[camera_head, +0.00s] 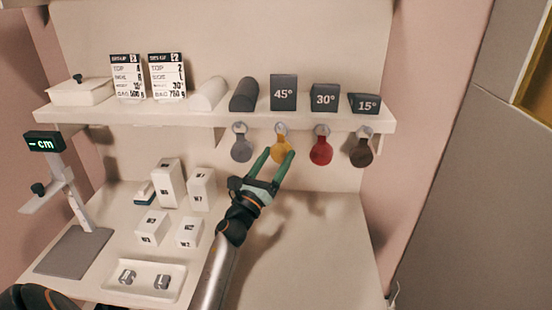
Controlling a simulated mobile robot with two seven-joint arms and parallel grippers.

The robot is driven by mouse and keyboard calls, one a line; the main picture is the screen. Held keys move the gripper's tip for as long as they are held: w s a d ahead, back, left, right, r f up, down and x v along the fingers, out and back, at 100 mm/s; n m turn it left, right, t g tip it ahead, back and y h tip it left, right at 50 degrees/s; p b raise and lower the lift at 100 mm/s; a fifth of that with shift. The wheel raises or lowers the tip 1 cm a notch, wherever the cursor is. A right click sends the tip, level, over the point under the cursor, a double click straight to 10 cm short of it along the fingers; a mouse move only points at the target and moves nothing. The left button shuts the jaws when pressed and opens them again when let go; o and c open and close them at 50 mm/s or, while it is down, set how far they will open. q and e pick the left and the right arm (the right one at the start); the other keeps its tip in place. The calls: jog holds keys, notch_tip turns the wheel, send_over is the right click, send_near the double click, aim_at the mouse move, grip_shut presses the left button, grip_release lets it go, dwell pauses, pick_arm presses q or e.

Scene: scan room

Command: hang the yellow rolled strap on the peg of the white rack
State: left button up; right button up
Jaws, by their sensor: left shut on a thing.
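The yellow rolled strap (280,143) is a small round roll with a pale top end, at the underside of the white rack's shelf (180,117). It lines up in a row with a grey, a red and a dark brown roll. My left gripper (279,156) reaches up from below with its green fingers on either side of the yellow roll, shut on it. The peg behind it is too small and covered to make out, so I cannot tell whether the strap rests on it. My right gripper is not in view.
Close beside the yellow strap hang a grey roll (241,148) and a red roll (321,151); a dark brown roll (361,152) hangs further right. Angled blocks (284,92) stand on the shelf above. White boxes (168,184) and a tray (143,266) occupy the lower left surface; its right is clear.

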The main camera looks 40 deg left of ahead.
pick_arm(q)
jog(key=o, duration=1.3)
jog(key=b+v, duration=0.3)
jog(key=v, duration=0.9)
jog(key=shift+s+b, duration=0.2)
jog(key=shift+b, duration=0.15)
jog(key=shift+f, duration=0.15)
